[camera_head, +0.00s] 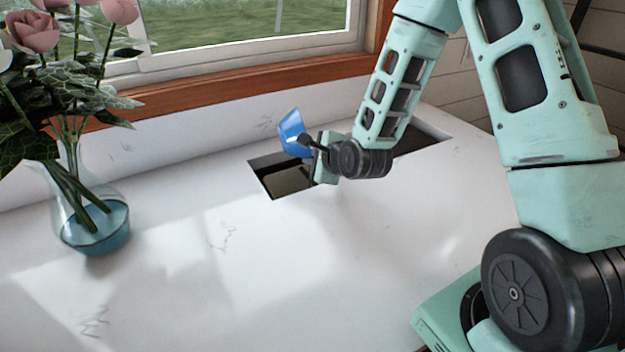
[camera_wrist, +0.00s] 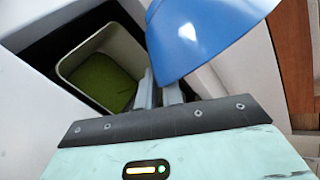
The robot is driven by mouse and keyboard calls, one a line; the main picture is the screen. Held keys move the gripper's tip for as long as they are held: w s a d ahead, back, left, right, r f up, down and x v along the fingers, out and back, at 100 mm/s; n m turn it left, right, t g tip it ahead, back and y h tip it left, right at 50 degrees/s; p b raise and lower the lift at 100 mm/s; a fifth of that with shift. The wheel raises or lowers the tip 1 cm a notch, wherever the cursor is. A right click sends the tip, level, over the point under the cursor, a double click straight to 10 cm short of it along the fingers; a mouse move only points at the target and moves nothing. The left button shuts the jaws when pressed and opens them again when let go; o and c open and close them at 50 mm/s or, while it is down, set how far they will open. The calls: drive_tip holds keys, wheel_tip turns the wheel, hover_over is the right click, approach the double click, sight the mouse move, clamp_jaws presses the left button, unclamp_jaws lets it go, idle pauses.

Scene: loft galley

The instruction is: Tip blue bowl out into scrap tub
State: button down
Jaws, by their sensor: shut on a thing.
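My gripper (camera_head: 309,143) is shut on the blue bowl (camera_head: 292,131), and its fingers (camera_wrist: 160,92) meet the bowl's edge in the wrist view. The bowl (camera_wrist: 200,35) is held tilted above the counter, near the back of a dark rectangular cutout. Its inside and any contents cannot be made out. A cream-walled tub (camera_wrist: 128,50) with a green bottom or content sits down in the cutout, beside the bowl in the wrist view. It looks like the scrap tub; in the head view only a dim olive part (camera_head: 289,181) shows, below my gripper.
A glass vase (camera_head: 92,228) of pink flowers stands on the white counter (camera_head: 200,270) at left. Another dark cutout (camera_head: 420,137) lies behind my wrist at right. A wooden window sill (camera_head: 230,75) runs along the back. The front counter is clear.

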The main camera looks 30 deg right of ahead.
drive_tip(key=shift+d+m+t+y+b, duration=0.3)
drive_tip(key=shift+m+y+b, duration=0.3)
drive_tip(key=shift+m, duration=0.1)
idle(1.2)
drive_tip(key=shift+a+r+n+h+p, duration=0.2)
drive_tip(key=shift+a+n+h+p, duration=0.15)
drive_tip(key=shift+n+p, duration=0.25)
drive_tip(key=shift+w+a+g+h+p, duration=0.1)
drive_tip(key=shift+a+g+h+p, duration=0.1)
drive_tip(key=shift+g+h+p, duration=0.2)
drive_tip(key=shift+f+n, duration=0.2)
drive_tip(key=shift+n, duration=0.1)
